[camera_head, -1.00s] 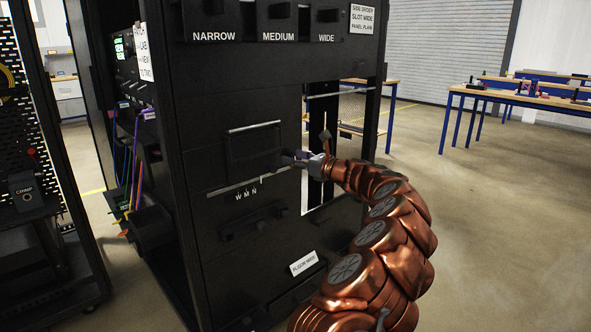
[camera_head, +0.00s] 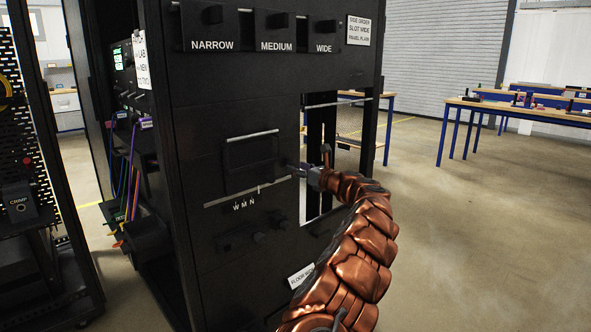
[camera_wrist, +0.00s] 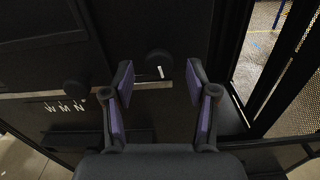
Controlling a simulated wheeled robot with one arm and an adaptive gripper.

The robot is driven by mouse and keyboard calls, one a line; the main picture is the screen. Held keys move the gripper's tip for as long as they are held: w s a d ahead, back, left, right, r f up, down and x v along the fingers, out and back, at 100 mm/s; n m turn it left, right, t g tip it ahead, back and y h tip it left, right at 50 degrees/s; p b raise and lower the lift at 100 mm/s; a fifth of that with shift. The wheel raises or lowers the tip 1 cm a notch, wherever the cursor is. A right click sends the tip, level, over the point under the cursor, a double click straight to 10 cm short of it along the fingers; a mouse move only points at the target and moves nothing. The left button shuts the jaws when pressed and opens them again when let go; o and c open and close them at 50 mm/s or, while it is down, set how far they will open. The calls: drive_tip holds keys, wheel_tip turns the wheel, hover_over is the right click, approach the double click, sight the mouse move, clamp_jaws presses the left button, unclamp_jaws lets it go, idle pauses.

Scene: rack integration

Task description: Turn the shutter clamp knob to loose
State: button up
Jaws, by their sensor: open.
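A round black knob (camera_wrist: 159,64) with a short white pointer mark shows in the wrist view, on the dark rack panel at the right end of a pale rail. My gripper (camera_wrist: 158,78) is open, with its purple-padded fingers either side of the knob in the picture; I cannot tell whether they touch it. In the head view my gripper (camera_head: 292,167) is at the panel's right part, and hides the knob. A second round black knob (camera_wrist: 77,91) sits on the rail (camera_wrist: 30,94) farther left, above the letters W M N.
In the head view, a slot panel marked NARROW, MEDIUM and WIDE (camera_head: 262,30) is at the rack's top. A tall opening (camera_head: 318,140) lies right of my gripper. Blue-legged tables (camera_head: 520,108) stand far off at the right, past clear floor.

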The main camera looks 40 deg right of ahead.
drive_tip(key=shift+w, duration=0.65)
clamp_jaws()
